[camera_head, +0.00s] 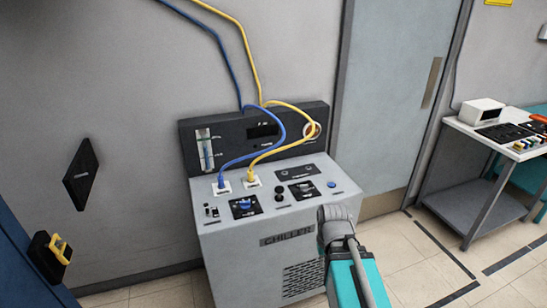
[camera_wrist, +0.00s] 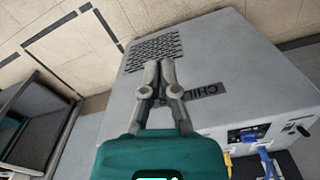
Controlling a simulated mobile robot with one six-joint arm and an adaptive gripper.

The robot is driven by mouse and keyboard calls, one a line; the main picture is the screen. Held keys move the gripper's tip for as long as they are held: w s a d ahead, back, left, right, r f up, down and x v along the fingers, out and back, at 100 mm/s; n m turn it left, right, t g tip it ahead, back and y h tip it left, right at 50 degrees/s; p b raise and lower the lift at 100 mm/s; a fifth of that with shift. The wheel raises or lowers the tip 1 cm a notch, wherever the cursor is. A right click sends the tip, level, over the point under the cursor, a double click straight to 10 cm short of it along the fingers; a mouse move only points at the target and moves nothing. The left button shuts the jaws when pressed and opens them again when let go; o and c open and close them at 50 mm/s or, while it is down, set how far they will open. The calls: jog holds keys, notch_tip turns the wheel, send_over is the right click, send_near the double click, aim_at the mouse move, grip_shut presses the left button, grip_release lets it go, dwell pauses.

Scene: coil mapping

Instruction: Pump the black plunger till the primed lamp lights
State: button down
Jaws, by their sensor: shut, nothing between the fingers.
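The grey chiller (camera_head: 255,240) stands against the wall, with a sloped control top and a black back panel. A small black round knob (camera_head: 280,190), likely the plunger, stands upright on its top, right of the middle. I cannot tell which mark is the primed lamp, and no lit lamp is clear. My arm reaches in at the lower right of the head view, in front of the chiller, and hides part of its front right side. My gripper (camera_wrist: 159,66) is shut and empty in the wrist view, in front of the chiller's front face, apart from the knob.
A blue hose (camera_head: 232,75) and a yellow hose (camera_head: 248,60) run down to the chiller top. A blue button (camera_head: 331,184) and a blue valve (camera_head: 245,204) sit there too. A bench (camera_head: 470,130) stands right. A grey door (camera_head: 385,90) is behind.

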jog(key=w+a+r+m+t+y+p, duration=0.1)
jog(key=w+a+r+t, duration=0.15)
jog(key=w, duration=0.75)
jog(key=w+a+r+m+t+y+p, duration=0.1)
jog(key=w+a+t, duration=0.15)
jog(key=w, duration=0.75)
notch_tip(320, 180, up, 6)
jog(key=m+t+y+p, duration=0.2)
jog(key=t, duration=0.1)
send_over(279, 188)
jog(key=shift+s, duration=0.1)
jog(key=shift+f+b, duration=0.25)
jog(key=shift+b, duration=0.1)
notch_tip(279, 188, down, 8)
jog(key=b, duration=0.8)
jog(key=shift+f, duration=0.2)
